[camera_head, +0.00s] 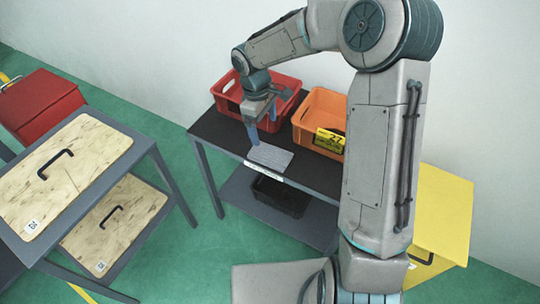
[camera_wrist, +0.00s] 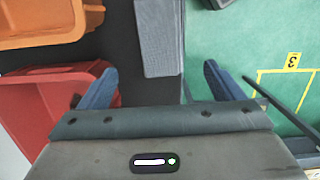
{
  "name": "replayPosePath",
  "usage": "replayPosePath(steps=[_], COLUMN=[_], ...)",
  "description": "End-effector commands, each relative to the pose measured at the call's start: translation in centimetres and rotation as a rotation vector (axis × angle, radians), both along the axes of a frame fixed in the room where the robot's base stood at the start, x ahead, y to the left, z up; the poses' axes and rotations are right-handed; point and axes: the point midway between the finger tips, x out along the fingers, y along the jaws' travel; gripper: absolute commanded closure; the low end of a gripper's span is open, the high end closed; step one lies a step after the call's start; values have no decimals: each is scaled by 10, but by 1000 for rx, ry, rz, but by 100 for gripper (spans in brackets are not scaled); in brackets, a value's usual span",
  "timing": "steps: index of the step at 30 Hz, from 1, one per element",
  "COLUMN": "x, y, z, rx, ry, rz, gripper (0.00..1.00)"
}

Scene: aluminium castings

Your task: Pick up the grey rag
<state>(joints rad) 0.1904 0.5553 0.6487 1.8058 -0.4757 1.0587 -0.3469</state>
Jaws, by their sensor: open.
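The grey rag (camera_head: 270,157) lies flat near the front edge of the dark table top (camera_head: 222,134). In the wrist view the rag (camera_wrist: 160,37) is a grey ribbed strip at the top centre, cut off by the picture's upper edge. My gripper (camera_head: 262,137) is above the table beside the rag, pointing down. In the wrist view its two blue fingers (camera_wrist: 158,84) stand wide apart with nothing between them, and the rag lies ahead of the gap. Whether a fingertip touches the table is hard to tell.
A red crate (camera_head: 287,82) stands behind my gripper and an orange crate (camera_head: 300,115) stands to its right. A black bin (camera_head: 282,197) sits on the lower shelf (camera_head: 237,190). A yellow box (camera_head: 441,207) is at right. A wooden-topped cart (camera_head: 85,150) stands left across green floor.

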Motion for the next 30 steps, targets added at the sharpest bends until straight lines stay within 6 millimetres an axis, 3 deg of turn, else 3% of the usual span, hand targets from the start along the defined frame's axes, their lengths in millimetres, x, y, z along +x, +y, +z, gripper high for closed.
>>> replayPosePath(steps=[6, 14, 21, 30], x=[-4, -5, -8, -9], y=[-6, -9, -13, -15], z=[-42, -61, -96, -105], rx=[-1, -1, -1, 0], ry=[4, 2, 4, 1], rz=[-1, -2, -2, -2], gripper=[13, 13, 13, 13])
